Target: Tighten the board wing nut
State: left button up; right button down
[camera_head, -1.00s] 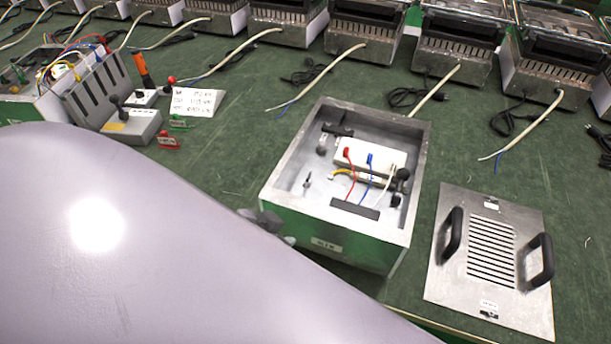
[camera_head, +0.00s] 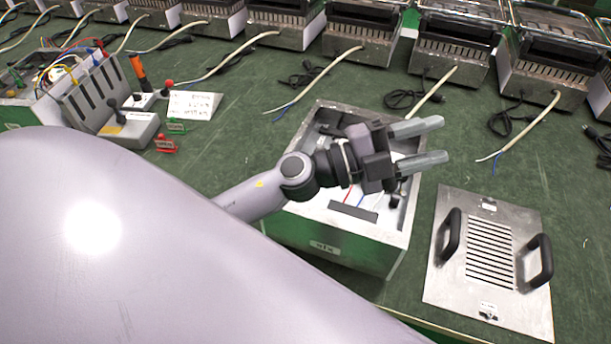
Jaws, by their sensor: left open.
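An open metal box (camera_head: 318,240) with a green front stands on the table. Its inside is largely covered by my left arm; a bit of red and blue wire shows in it. The white board and the wing nut are hidden behind the arm and gripper. My left gripper (camera_head: 432,143) is above the box's right side, pointing right. Its two grey fingers are apart with nothing between them. My right gripper is not in view.
A slotted metal cover (camera_head: 490,250) with two black handles lies right of the box. Several heater units (camera_head: 345,33) with cables line the back. A wire-filled tool holder (camera_head: 92,92), a white card (camera_head: 193,104) and small red and green tags lie at left.

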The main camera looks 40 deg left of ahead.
pick_arm(q)
notch_tip(320, 180, down, 13)
jog(key=a+m+g+y, duration=0.2)
jog(key=m+g+y, duration=0.3)
jog(key=m+g, duration=0.5)
jog(key=a+f+n+g+y, duration=0.1)
jog(key=a+y, duration=0.2)
jog(key=a, duration=0.3)
jog(key=a+f+n+g+y, duration=0.1)
jog(key=a+y, duration=0.3)
jog(key=a, duration=0.2)
jog(key=w+a+f+n+g+y, duration=0.1)
jog(key=a+g+y, duration=0.1)
jog(key=a, duration=0.5)
jog(key=shift+w+a+f+n+y, duration=0.1)
jog(key=shift+f+n+y, duration=0.15)
jog(key=shift+y, duration=0.45)
jog(key=shift+a+f, duration=0.2)
jog(key=shift+a, duration=0.05)
notch_tip(320, 180, down, 7)
jog(key=shift+r, duration=0.2)
grip_shut()
